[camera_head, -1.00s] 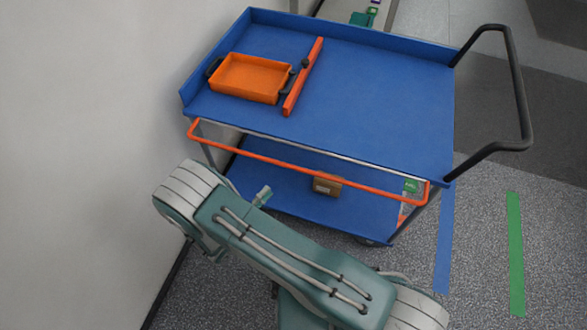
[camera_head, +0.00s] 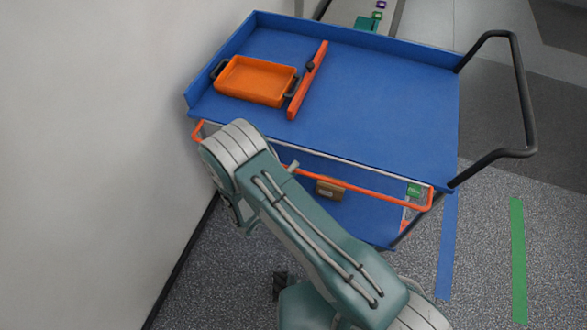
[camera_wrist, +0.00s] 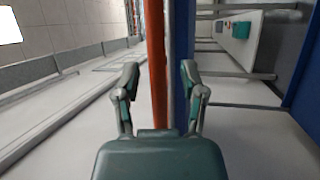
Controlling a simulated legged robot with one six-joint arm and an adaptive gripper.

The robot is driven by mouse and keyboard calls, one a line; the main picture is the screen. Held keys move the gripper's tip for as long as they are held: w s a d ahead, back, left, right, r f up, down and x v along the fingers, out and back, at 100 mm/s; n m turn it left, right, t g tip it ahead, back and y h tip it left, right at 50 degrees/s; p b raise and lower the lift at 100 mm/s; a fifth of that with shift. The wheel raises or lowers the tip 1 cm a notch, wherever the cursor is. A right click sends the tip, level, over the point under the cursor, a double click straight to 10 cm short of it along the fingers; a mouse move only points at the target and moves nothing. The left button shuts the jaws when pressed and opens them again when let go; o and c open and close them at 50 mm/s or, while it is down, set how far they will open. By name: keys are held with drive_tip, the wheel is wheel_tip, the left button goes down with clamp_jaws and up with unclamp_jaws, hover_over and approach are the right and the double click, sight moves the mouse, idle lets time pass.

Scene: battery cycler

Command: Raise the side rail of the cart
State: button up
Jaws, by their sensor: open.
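The cart's blue top deck (camera_head: 390,110) stands ahead of me against the wall side. Its orange side rail (camera_head: 370,193) hangs along the near side, below the deck edge. My arm covers part of the rail's left half in the head view. In the wrist view the orange rail (camera_wrist: 156,60) runs lengthwise between the two fingers of my gripper (camera_wrist: 159,72). The fingers are apart, one on each side of it in the picture. I cannot tell whether they touch it or how far off it is. My gripper is hidden in the head view.
On the deck are an orange tray (camera_head: 255,80) and an orange bar (camera_head: 308,80). A brown box (camera_head: 330,189) sits on the lower shelf. A black push handle (camera_head: 523,95) sticks out at right. A wall (camera_head: 90,150) closes the left side. Floor at right is clear.

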clamp_jaws()
